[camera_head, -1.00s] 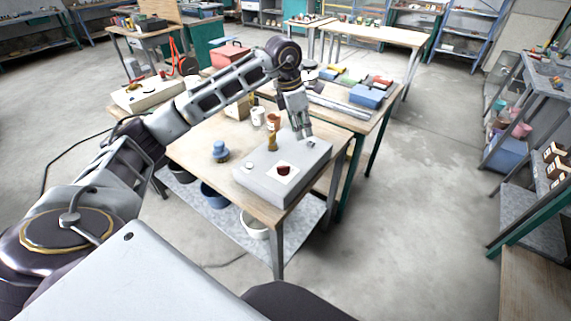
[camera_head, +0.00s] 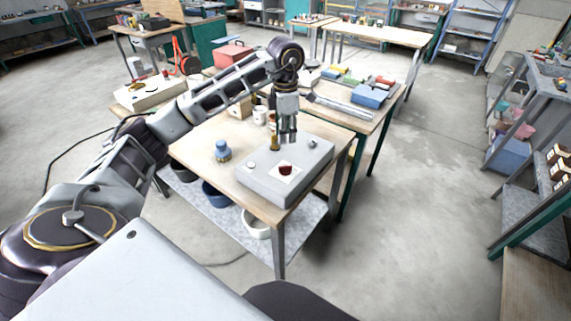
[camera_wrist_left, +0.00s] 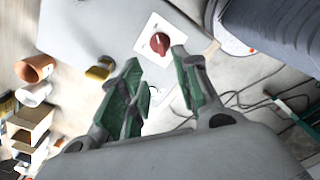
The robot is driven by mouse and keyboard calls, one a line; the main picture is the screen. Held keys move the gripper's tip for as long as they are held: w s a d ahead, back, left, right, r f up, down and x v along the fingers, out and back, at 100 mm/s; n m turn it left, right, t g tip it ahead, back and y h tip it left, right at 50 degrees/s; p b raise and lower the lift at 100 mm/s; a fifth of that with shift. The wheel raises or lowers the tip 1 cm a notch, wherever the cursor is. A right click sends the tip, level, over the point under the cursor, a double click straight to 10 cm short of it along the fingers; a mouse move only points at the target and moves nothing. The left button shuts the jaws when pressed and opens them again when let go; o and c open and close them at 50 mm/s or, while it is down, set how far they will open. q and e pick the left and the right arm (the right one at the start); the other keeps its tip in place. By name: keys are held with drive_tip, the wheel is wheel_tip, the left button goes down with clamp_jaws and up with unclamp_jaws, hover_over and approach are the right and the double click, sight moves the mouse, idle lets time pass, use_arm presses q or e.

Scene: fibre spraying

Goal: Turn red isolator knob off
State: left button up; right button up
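The red isolator knob (camera_head: 285,170) sits on a white square plate on top of a grey box (camera_head: 262,186) on the wooden table. In the left wrist view the red knob (camera_wrist_left: 160,42) shows on its white plate, beyond the fingertips. My left gripper (camera_head: 288,138) hangs fingers-down above the box's far side, behind the knob and apart from it. In the left wrist view its two green-padded fingers (camera_wrist_left: 162,72) stand apart with nothing between them. My right gripper is not in view.
A brass-coloured fitting (camera_head: 274,142) stands on the box beside my left gripper. A blue object (camera_head: 222,151) stands on the table (camera_head: 197,150) to the left. A white cup (camera_head: 259,117) stands behind the box. Open floor lies right of the table.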

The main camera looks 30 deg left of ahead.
sight(285, 166)
use_arm(q)
drive_tip(key=shift+f+p, duration=0.9)
drive_tip(key=shift+f, duration=5.85)
clamp_jaws()
